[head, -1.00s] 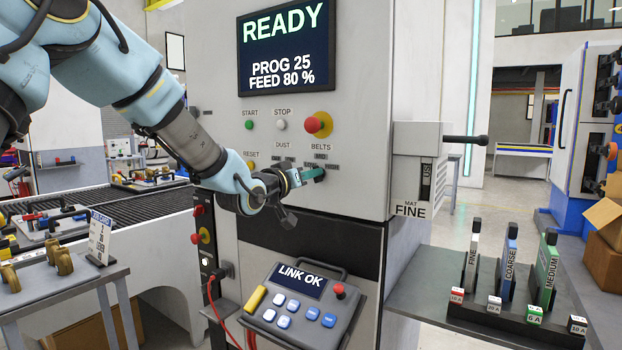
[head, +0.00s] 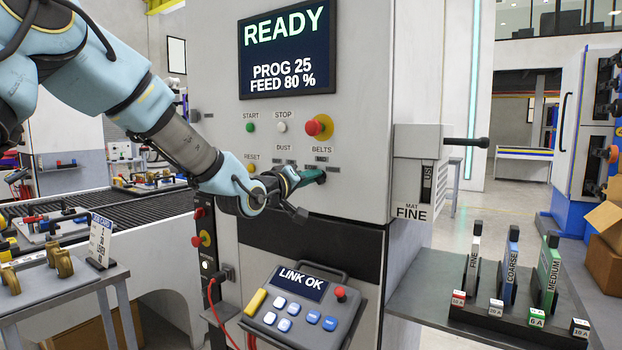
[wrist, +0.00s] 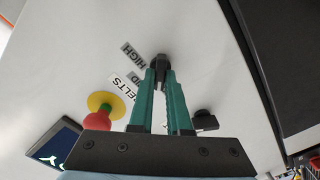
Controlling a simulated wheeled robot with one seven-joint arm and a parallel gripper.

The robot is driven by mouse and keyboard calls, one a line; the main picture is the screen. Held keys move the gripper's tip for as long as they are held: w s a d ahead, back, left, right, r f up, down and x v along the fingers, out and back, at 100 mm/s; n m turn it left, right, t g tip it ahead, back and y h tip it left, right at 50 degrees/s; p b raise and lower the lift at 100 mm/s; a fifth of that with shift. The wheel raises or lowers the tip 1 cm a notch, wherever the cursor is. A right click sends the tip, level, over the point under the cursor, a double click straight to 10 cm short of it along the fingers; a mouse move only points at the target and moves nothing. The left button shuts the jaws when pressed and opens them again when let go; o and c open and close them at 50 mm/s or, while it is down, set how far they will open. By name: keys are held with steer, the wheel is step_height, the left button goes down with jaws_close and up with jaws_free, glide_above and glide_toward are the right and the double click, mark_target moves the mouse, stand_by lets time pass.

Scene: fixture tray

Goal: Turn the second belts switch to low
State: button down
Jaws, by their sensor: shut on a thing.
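The belts switch is a small black knob (wrist: 158,64) on the white machine front, below the label BELTS (head: 321,149). My gripper (head: 316,176) reaches it from the left in the head view. In the wrist view the green fingers of my gripper (wrist: 160,82) are shut on the knob, one on each side. The labels HIGH and MID show beside the knob there. The low mark and the knob's exact pointing are hidden or too small to tell.
Another black knob (wrist: 205,120) sits beside the fingers in the wrist view. A red mushroom button (head: 319,126) on a yellow plate is above the belts switch. A handheld panel (head: 303,300) hangs below my gripper. A box with a black lever (head: 465,141) juts out at right.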

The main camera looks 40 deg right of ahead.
steer(key=c, duration=0.9)
jaws_free()
steer(key=shift+o, duration=0.2)
steer(key=b+v, duration=0.3)
steer(key=v, duration=0.7)
steer(key=shift+a, duration=0.4)
